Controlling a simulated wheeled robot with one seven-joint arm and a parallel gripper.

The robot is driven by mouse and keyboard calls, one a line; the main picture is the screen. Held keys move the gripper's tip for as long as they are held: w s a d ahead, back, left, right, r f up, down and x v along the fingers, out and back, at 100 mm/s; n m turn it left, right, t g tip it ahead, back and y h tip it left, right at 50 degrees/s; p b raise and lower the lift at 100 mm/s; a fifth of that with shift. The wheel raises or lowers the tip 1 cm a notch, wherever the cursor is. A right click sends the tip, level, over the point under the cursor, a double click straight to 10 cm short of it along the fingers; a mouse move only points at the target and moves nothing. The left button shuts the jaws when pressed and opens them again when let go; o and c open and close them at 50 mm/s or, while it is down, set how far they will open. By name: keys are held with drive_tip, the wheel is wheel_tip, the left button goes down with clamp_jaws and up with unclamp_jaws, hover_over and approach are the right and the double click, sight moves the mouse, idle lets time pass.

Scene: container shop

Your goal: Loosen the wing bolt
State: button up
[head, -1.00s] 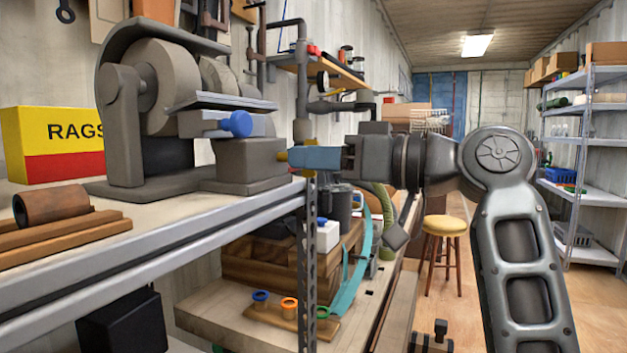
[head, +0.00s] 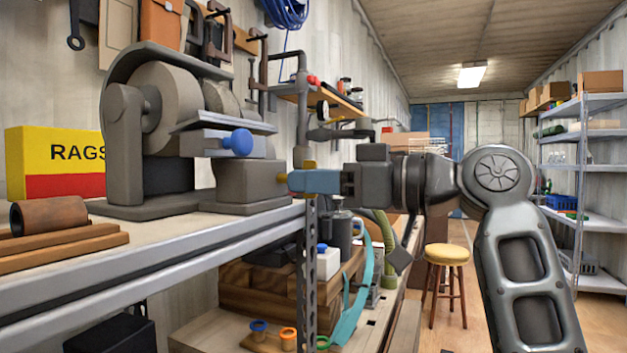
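The grey bench grinder (head: 165,105) stands on the shelf at the left. A small yellow piece, which looks like the wing bolt (head: 283,178), is at the right face of the grinder's grey base block. My gripper (head: 312,181) reaches it from the right, its blue fingers level and pointing left. The fingers look closed around the yellow piece. They hide most of it, with a bit of yellow showing above them. A round blue knob (head: 238,142) sits on the grinder's tool rest, up and left of my gripper, untouched.
A RAGS box (head: 55,160) and a brown cylinder (head: 50,214) on wooden strips are on the shelf at the left. The shelf's metal edge (head: 200,262) runs below my gripper. A mug (head: 340,230) stands beneath. A stool (head: 446,256) and open floor lie to the right.

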drive_tip(key=shift+o, duration=1)
drive_tip(key=v, duration=0.7)
drive_tip(key=shift+d, duration=0.4)
drive_tip(key=shift+s+r, duration=0.1)
